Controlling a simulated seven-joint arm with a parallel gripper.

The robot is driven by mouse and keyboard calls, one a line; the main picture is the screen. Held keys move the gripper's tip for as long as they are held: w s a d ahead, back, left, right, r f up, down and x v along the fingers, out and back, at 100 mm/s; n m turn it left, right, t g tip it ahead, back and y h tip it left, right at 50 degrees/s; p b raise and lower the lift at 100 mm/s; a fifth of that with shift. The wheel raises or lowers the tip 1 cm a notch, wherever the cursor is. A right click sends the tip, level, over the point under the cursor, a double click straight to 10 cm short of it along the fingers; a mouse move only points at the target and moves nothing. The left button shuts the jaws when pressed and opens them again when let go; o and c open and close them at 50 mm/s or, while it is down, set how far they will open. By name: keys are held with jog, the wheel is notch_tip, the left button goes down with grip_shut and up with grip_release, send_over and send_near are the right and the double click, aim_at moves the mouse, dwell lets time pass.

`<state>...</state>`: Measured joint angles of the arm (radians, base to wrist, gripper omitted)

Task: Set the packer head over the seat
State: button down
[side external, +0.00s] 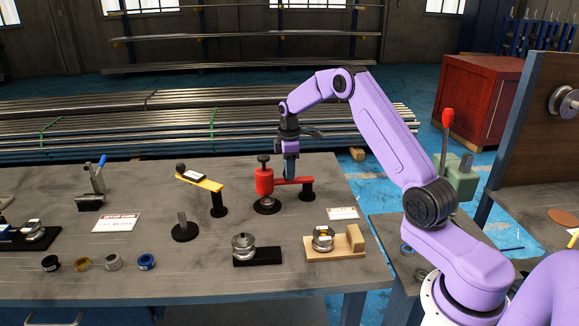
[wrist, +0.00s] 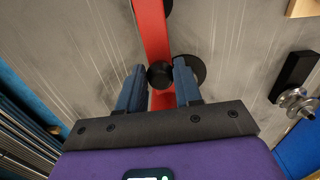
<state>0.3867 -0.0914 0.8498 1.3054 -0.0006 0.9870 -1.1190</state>
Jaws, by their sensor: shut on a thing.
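The packer head appears to be the red cylinder (side external: 265,182) with a black cap, at one end of a red swing arm (side external: 289,181). In the side view it stands above a dark round base (side external: 267,207), probably the seat; I cannot tell whether they touch. A black post (side external: 307,191) carries the arm's right end. My gripper (side external: 290,177) points down at the arm, right of the red cylinder. In the wrist view, my gripper (wrist: 158,73) has its two blue fingers closed around a black round knob (wrist: 160,75) on the red arm.
A yellow arm (side external: 205,184) on its own post stands to the left. A metal spool on a black block (side external: 265,257) and a wooden fixture (side external: 340,251) stand in front. Several rings, including a blue one (side external: 146,262), lie along the front edge. Bare table lies between.

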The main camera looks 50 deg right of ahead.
jog(key=shift+s+a+r+n, duration=0.1)
jog(key=shift+s+a+n, duration=0.2)
jog(key=shift+n, duration=0.4)
jog(key=shift+s+a+n, duration=0.2)
jog(key=shift+s+n, duration=0.1)
jog(key=shift+n, duration=0.4)
jog(key=c, duration=0.8)
grip_release()
jog(key=shift+o, duration=0.2)
notch_tip(320, 180, up, 17)
jog(key=shift+r, duration=0.15)
